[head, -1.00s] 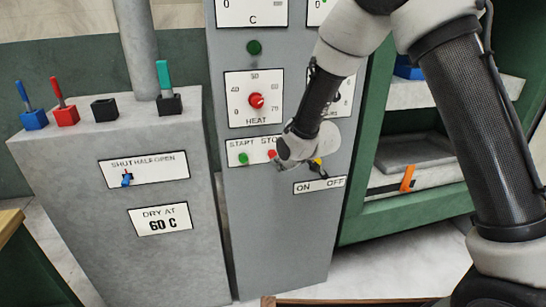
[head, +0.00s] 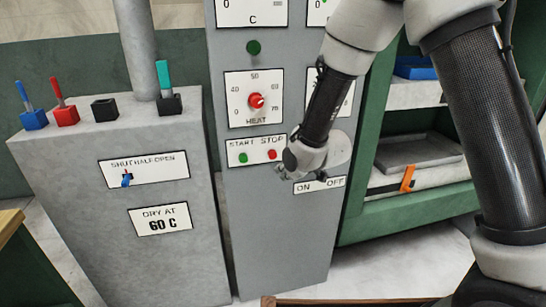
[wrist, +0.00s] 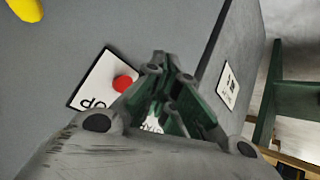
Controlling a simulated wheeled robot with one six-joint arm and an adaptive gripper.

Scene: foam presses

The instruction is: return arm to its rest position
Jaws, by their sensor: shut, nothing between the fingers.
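My gripper (head: 284,172) is in front of the grey control panel (head: 280,235), just below the red STOP button (head: 272,155). In the wrist view its fingers (wrist: 160,62) are together and hold nothing. The STOP button (wrist: 124,84) shows beyond them, beside part of its label. My forearm and wrist cover part of the ON/OFF plate (head: 318,185) in the head view. A yellow knob (wrist: 28,9) is at the top left corner of the wrist view, and it is hidden in the head view.
The green START button (head: 243,158) and red HEAT knob (head: 256,100) are on the panel. A grey cabinet (head: 75,190) with coloured levers stands left. A green-framed shelf unit (head: 365,228) with an orange handle (head: 408,178) stands close on the right.

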